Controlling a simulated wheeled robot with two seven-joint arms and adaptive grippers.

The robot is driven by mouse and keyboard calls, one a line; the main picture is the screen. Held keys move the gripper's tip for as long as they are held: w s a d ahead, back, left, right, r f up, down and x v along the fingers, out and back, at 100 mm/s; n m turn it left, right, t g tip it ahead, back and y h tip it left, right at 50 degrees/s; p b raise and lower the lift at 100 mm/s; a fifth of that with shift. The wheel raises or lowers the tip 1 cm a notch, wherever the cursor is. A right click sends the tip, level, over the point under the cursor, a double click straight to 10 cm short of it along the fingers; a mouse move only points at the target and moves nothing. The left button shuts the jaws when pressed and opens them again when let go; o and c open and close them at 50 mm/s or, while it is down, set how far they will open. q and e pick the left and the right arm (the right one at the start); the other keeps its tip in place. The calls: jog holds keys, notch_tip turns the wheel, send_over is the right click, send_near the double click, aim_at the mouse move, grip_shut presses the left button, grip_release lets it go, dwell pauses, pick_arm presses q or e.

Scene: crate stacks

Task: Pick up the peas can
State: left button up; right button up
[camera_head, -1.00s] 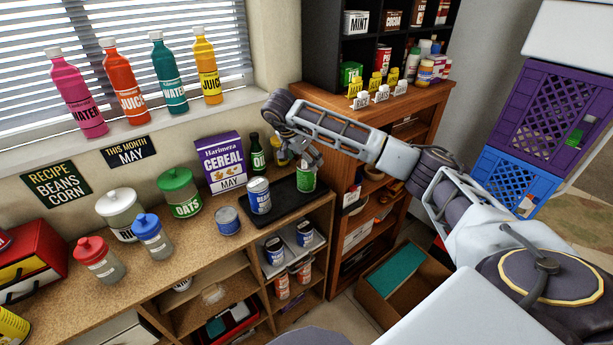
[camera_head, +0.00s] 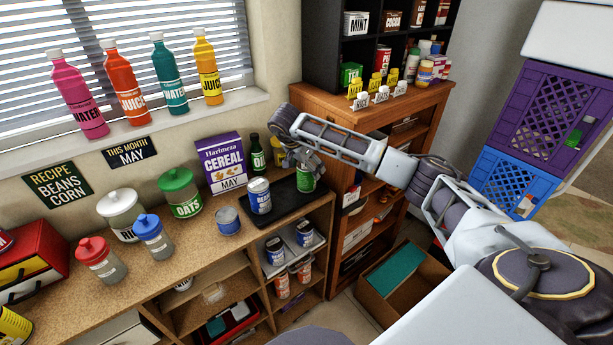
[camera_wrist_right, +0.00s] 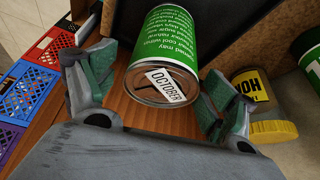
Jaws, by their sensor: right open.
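A green-labelled can (camera_head: 306,182) stands at the right end of the black tray (camera_head: 283,208); its product name is not readable. In the right wrist view the green can (camera_wrist_right: 165,45) shows an end marked OCTOBER. My right gripper (camera_head: 302,163) is at the can's upper part. In the right wrist view my right gripper (camera_wrist_right: 160,78) is open, with its fingers on either side of the can; contact cannot be told. A blue and white can (camera_head: 259,196) stands on the tray to the left. My left gripper is out of view.
A cereal box (camera_head: 221,163), a dark green bottle (camera_head: 257,157) and a yellow jar (camera_head: 279,153) stand close behind the tray. A low blue can (camera_head: 228,221) stands left of it. The wooden shelf unit (camera_head: 372,112) is close on the right.

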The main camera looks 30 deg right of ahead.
jog(key=shift+x, duration=1)
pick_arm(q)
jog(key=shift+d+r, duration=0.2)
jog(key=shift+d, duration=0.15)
pick_arm(e)
jog(key=shift+w+d+f, duration=0.1)
jog(key=shift+d+f, duration=0.1)
jog(key=shift+f, duration=0.25)
jog(key=shift+c, duration=0.3)
jog(key=c, duration=1.5)
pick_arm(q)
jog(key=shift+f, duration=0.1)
pick_arm(e)
jog(key=shift+r, duration=0.15)
